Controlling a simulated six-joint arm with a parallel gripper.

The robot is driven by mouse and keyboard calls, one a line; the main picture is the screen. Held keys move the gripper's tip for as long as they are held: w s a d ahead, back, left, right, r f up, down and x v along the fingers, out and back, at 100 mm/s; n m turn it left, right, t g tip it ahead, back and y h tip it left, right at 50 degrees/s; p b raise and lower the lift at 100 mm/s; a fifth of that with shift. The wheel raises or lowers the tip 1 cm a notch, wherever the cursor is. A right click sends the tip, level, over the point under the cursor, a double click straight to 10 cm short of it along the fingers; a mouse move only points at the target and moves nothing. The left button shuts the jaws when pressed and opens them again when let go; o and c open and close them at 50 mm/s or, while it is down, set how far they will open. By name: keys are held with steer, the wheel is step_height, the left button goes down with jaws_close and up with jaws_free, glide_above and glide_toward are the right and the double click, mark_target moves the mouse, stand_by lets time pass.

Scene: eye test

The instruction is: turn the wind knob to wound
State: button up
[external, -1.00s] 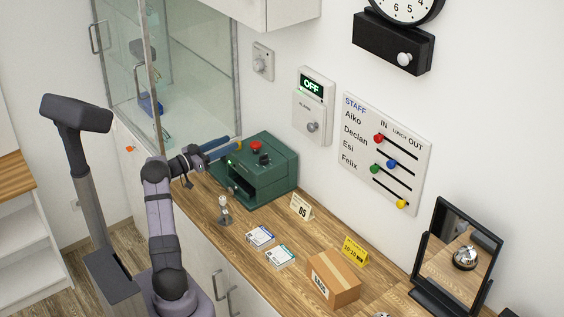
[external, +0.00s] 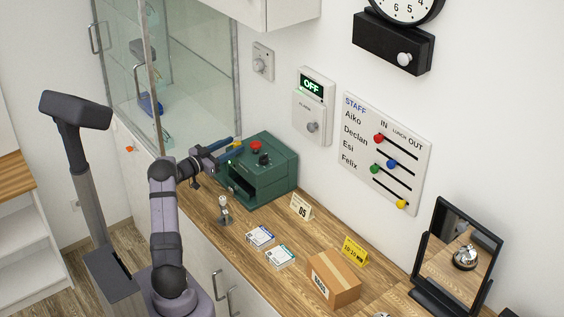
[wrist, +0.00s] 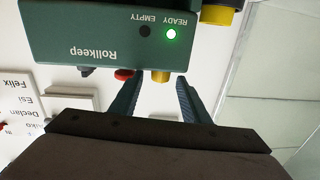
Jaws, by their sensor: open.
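A larger yellow knob-like part (wrist: 222,15) shows beside the box, cut by the frame edge. A grey knob (external: 404,59) is on the black case under the clock. No label tells me which is the wind knob. My gripper (external: 232,147) is open and empty at the box's upper left; its fingers appear either side of the small yellow piece, apart from it.
The green READY light (wrist: 172,34) is lit. A small stand (external: 224,210), flat packs (external: 260,237), a carton (external: 334,278) and a mirror (external: 458,255) are on the counter. A glass cabinet (external: 195,70) is left behind my arm. The alarm panel (external: 313,105) reads OFF.

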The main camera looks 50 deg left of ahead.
mark_target(240, 144)
steer(key=shift+w+a, duration=0.1)
steer(key=shift+w, duration=1.45)
steer(key=c, duration=1.1)
steer(key=shift+o, duration=0.2)
steer(key=shift+r+h, duration=0.1)
steer(key=shift+h, duration=0.2)
steer(key=shift+m+h, duration=1.1)
steer(key=shift+h, duration=0.3)
steer(key=shift+m+h, duration=0.6)
steer(key=shift+h, duration=0.2)
steer(key=shift+r+m+g+h+b, duration=0.15)
steer(key=shift+m+g+h+b, duration=0.45)
steer(key=shift+h+b, duration=0.45)
